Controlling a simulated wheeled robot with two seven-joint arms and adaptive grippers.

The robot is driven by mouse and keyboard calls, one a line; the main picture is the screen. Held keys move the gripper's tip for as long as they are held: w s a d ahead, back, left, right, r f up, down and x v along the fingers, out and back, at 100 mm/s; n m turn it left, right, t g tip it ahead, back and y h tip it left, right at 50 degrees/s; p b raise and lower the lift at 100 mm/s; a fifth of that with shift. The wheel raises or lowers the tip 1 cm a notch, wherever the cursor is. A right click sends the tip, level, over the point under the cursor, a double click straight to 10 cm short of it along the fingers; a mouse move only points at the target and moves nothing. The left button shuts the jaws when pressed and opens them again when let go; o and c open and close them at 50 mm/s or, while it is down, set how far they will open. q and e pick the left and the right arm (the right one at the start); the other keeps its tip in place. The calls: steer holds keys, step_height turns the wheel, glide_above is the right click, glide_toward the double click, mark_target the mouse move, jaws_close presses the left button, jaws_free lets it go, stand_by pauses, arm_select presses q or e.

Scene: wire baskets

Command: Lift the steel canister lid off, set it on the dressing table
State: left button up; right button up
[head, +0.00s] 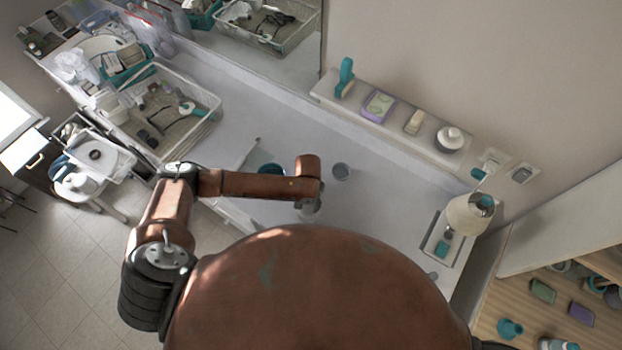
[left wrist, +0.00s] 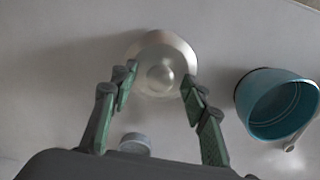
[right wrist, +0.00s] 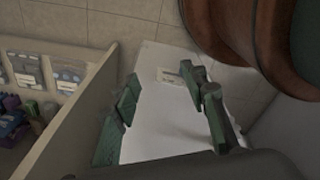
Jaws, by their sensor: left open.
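The steel canister with its lid (left wrist: 162,48) shows from above in the left wrist view, round and shiny with a knob in the middle. My left gripper (left wrist: 160,76) is open, its fingers on either side of the lid and knob; I cannot tell whether they touch it. In the head view my left gripper (head: 309,205) points down at the dressing table (head: 290,135), and its wrist mostly hides the canister. My right gripper (right wrist: 166,80) is open and empty in the right wrist view, away from the canister.
A teal bowl (left wrist: 275,103) and a small grey cup (left wrist: 135,143) stand close to the canister. A wire basket (head: 205,100) is at the left, a soap tray (head: 437,245) and dispenser (head: 468,214) at the right. A wall shelf (head: 395,125) runs along the back.

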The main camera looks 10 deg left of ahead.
stand_by(0.3)
arm_select(q)
steer(key=shift+p, duration=0.5)
steer(key=shift+c, duration=0.7)
jaws_close()
